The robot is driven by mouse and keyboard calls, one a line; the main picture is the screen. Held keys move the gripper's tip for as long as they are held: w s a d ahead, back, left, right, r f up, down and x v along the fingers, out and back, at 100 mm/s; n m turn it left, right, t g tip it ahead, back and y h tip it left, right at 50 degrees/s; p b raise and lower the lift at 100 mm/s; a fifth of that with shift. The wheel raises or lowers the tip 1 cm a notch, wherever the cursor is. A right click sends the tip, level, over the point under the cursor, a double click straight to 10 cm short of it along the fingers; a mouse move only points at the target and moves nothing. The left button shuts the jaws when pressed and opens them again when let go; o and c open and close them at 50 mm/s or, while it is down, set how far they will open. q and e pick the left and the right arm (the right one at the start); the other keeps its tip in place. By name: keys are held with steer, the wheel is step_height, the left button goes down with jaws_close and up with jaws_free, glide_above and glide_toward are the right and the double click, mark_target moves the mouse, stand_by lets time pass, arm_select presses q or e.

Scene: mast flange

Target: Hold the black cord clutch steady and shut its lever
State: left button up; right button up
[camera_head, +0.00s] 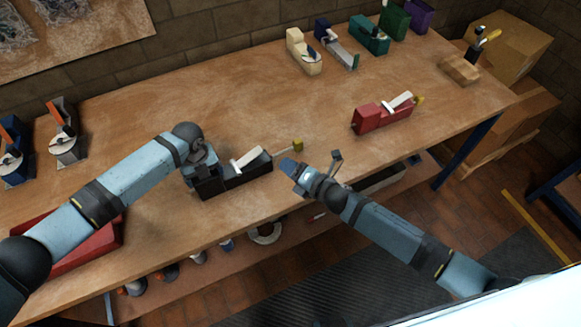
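The black cord clutch (235,176) lies on the workbench near its front edge, left of centre. A pale bar (249,158) sits on top of it, and a thin rod with a yellow knob (297,146) sticks out at its right end. My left gripper (203,176) is at the clutch's left end and seems to touch it; its fingertips are too dark and overlapped to tell their gap. My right gripper (312,166) is at the bench's front edge, right of the clutch and just below the knob, apart from both. Its fingers are spread and nothing is between them.
A red clutch (382,117) stands to the right. Several others, including a cream one (303,52) and a teal one (369,35), line the back. A red tray (90,244) lies under my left arm. The bench (225,105) is clear behind the black clutch.

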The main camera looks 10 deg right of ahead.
arm_select(q)
steer(key=o, duration=1)
steer(key=shift+c, duration=0.2)
step_height(320, 180, up, 11)
steer(key=s+d+f+n+t+h, duration=0.4)
steer(key=s+d+f+n+h, duration=0.4)
steer(key=s+n, duration=0.45)
steer(key=s+a+f+n+t+y, duration=0.1)
steer(key=s+a+n+t+y, duration=0.1)
steer(key=s+a+n, duration=0.5)
steer(key=s+a+f+n+t+y, duration=0.2)
steer(key=s+a+n+t, duration=0.3)
steer(key=s+a+n, duration=0.3)
steer(key=shift+a+f+n+y, duration=0.15)
steer(key=shift+f+n+y, duration=0.2)
steer(key=shift+n, duration=0.9)
arm_select(e)
steer(key=s+d+f+m+g+h, duration=0.1)
steer(key=s+d+m+h, duration=0.2)
steer(key=s+m, duration=0.8)
steer(key=s+d+f+m+g+h, duration=0.1)
steer(key=s+d+m, duration=0.4)
steer(key=s+m, duration=0.6)
steer(key=f+m+h, duration=0.1)
steer(key=m+h, duration=0.1)
steer(key=m, duration=0.2)
steer(key=shift+s+d+m, duration=0.15)
steer(key=shift+d+m, duration=0.1)
steer(key=shift+m, duration=0.05)
